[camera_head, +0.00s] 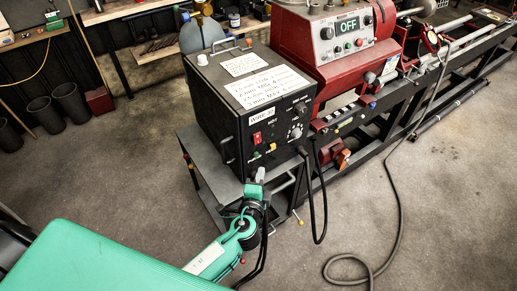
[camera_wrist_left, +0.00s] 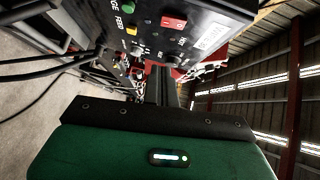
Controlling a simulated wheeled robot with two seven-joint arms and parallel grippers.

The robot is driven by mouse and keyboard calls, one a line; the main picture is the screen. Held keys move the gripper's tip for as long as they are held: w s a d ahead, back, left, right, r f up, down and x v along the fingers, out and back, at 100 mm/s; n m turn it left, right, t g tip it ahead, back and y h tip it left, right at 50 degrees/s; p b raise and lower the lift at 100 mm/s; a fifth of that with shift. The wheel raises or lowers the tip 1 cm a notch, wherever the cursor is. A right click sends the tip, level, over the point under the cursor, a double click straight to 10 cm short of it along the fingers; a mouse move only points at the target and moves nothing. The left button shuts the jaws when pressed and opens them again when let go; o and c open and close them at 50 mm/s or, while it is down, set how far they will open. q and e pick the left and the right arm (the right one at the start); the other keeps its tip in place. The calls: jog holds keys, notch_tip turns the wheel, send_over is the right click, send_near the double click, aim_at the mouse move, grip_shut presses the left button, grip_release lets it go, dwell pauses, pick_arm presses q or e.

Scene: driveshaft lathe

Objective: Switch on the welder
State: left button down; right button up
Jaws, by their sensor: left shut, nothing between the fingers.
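The welder (camera_head: 212,95) is a black box with white labels on a cart in the middle of the head view. Its front panel carries a red switch (camera_head: 257,138), which also shows in the left wrist view (camera_wrist_left: 173,22), where the panel appears tilted. I cannot tell the switch's position. My left gripper (camera_head: 259,174) is just in front of the panel, below the red switch and near the lower buttons. In the left wrist view its fingers (camera_wrist_left: 162,72) are shut and empty. Whether the fingertips touch the panel is unclear. My right gripper is out of view.
A green button (camera_wrist_left: 128,7) and a yellow button (camera_wrist_left: 131,31) sit on the panel near the switch. A red lathe (camera_head: 335,50) with a display reading OFF stands behind right. The grey cart (camera_head: 205,165) carries the welder. Black cables hang at its right; a hose lies on the floor.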

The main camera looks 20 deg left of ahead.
aim_at(258, 149)
pick_arm(q)
jog(key=w+a+f+p, duration=0.1)
jog(key=w+a+p, duration=0.2)
jog(key=w, duration=0.7)
jog(key=shift+w+a+p, duration=0.35)
jog(key=shift+w+a, duration=0.05)
jog(key=shift+a, duration=0.15)
jog(key=shift+f, duration=0.15)
jog(key=shift+w+a+b, duration=0.15)
jog(key=shift+a+b, duration=0.1)
jog(key=shift+b, duration=0.8)
jog(key=shift+f, duration=0.1)
